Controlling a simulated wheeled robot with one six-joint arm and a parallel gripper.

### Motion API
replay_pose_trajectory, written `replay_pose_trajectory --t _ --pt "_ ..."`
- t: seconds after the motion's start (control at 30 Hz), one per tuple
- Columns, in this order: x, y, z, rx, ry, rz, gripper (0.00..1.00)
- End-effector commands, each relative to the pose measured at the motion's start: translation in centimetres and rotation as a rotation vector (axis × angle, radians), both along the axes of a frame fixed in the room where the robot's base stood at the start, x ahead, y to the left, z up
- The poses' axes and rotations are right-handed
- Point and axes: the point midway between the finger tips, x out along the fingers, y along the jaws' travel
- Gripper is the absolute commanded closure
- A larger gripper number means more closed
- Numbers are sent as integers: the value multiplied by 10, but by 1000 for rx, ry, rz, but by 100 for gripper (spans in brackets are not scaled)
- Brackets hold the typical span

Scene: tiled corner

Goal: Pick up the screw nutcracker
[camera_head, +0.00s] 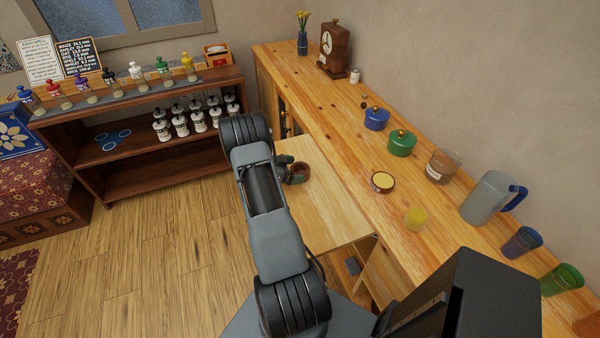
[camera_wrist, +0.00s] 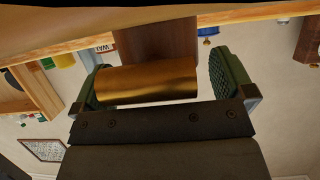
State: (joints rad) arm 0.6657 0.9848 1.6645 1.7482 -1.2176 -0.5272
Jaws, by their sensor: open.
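The screw nutcracker (camera_head: 302,172) shows in the head view as a small brown wooden piece with a round opening, on the pale pull-out board. My gripper (camera_head: 289,172) is at its left side, partly hidden by my arm. In the wrist view the nutcracker (camera_wrist: 147,80) is a golden-brown cylinder between the green pads of my open gripper (camera_wrist: 165,78). Its left end is close to the left pad; whether they touch I cannot tell. A gap shows between it and the right pad. A darker brown wooden part (camera_wrist: 156,38) rises behind it.
The pale board (camera_head: 325,215) adjoins a long wooden counter (camera_head: 340,135). The counter holds a blue pot (camera_head: 376,118), a green pot (camera_head: 401,142), a round tin (camera_head: 382,182) and a grey jug (camera_head: 490,198). A dark shelf (camera_head: 150,175) with jars stands left.

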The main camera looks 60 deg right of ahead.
Motion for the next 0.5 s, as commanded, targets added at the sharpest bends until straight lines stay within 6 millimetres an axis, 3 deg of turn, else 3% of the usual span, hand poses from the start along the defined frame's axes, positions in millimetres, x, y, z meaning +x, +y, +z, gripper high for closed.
replay_pose_trajectory --t 0.17,0.5 --pt "0 0 0 0 0 0 0" --pt "0 0 0 1 1 0 33"
